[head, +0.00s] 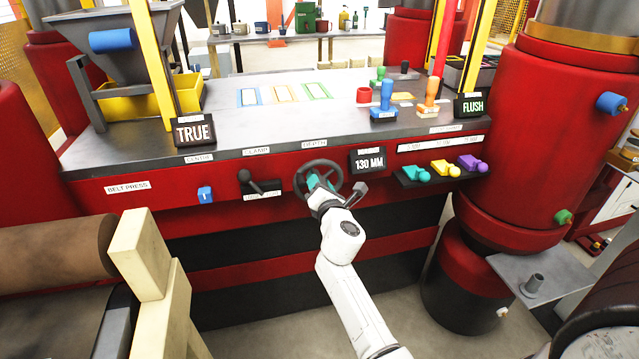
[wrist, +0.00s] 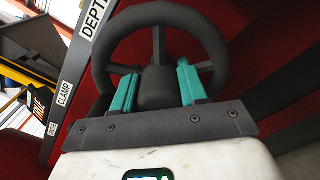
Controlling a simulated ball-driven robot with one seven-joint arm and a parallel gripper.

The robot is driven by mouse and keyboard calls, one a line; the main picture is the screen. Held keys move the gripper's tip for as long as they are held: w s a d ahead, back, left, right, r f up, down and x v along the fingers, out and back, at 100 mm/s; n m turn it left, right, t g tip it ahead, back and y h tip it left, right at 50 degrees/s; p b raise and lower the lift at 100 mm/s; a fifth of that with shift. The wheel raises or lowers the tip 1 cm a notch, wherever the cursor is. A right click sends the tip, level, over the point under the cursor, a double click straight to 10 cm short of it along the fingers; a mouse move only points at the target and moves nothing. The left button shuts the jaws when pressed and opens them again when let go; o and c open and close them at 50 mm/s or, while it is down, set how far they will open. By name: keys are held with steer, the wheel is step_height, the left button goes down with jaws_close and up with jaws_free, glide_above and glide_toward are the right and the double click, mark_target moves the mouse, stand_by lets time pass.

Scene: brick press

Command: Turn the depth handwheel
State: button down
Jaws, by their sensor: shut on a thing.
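The depth handwheel (head: 318,164) is a dark spoked wheel on the red front panel, under the DEPTH label (head: 314,143). It also fills the upper middle of the wrist view (wrist: 159,32). My gripper (head: 316,182) is at the wheel, with its teal fingers inside the rim. In the wrist view the fingers (wrist: 157,85) stand on either side of the dark hub and are shut on it. The contact points at the hub are partly hidden. A display reading 130 MM (head: 368,160) sits right of the wheel.
A clamp lever (head: 258,184) and a blue button (head: 205,195) are left of the wheel. Teal, yellow and purple handles (head: 445,169) stick out at right. A pale wooden block (head: 140,253) stands at lower left. Stamps (head: 384,100) stand on the worktop.

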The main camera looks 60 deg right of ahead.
steer(key=shift+s+d+f, duration=0.1)
steer(key=c, duration=0.6)
jaws_free()
steer(key=v, duration=1.1)
